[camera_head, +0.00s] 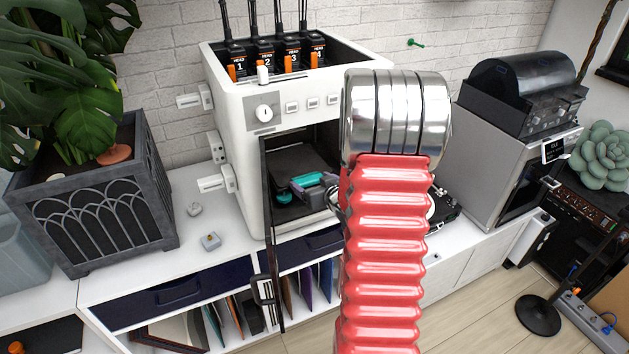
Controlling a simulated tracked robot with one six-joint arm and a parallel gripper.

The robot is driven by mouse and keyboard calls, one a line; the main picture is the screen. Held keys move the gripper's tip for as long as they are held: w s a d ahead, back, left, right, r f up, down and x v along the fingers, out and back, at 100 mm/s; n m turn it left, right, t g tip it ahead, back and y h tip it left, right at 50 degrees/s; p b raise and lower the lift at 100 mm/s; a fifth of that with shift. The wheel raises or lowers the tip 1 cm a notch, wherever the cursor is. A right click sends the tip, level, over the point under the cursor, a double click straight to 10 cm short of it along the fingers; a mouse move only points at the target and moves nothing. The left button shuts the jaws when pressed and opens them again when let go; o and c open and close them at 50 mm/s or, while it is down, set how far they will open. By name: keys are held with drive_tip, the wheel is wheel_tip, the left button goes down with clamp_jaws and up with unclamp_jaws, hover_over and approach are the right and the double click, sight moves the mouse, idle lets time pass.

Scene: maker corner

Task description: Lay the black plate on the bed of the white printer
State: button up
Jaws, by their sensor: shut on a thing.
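The white printer (238,112) stands on the white counter with its dark-framed front door swung open. A dark, flat plate, which looks like the black plate (288,162), is inside the printer's opening. My gripper (298,189), with teal and grey-purple parts, reaches into the opening from the right and is shut at the plate's near edge. My red ribbed arm and its chrome joint hide the right side of the opening and part of the gripper. The bed is in shadow below the plate; I cannot tell whether the plate touches it.
A planter (105,205) stands left. Small items lie on the counter beside the printer. A grey machine (490,155) stands right. Drawers and open shelves are below the counter.

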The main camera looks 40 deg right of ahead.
idle(0.3)
drive_tip(key=o, duration=1.1)
drive_tip(key=shift+w+f, duration=0.1)
drive_tip(key=shift+f, duration=0.5)
drive_tip(key=shift+s+a, duration=0.35)
drive_tip(key=shift+s, duration=0.85)
drive_tip(key=shift+s+a, duration=0.35)
drive_tip(key=shift+s, duration=0.9)
drive_tip(key=shift+s+a, duration=0.35)
drive_tip(key=shift+s, duration=0.85)
idle(0.8)
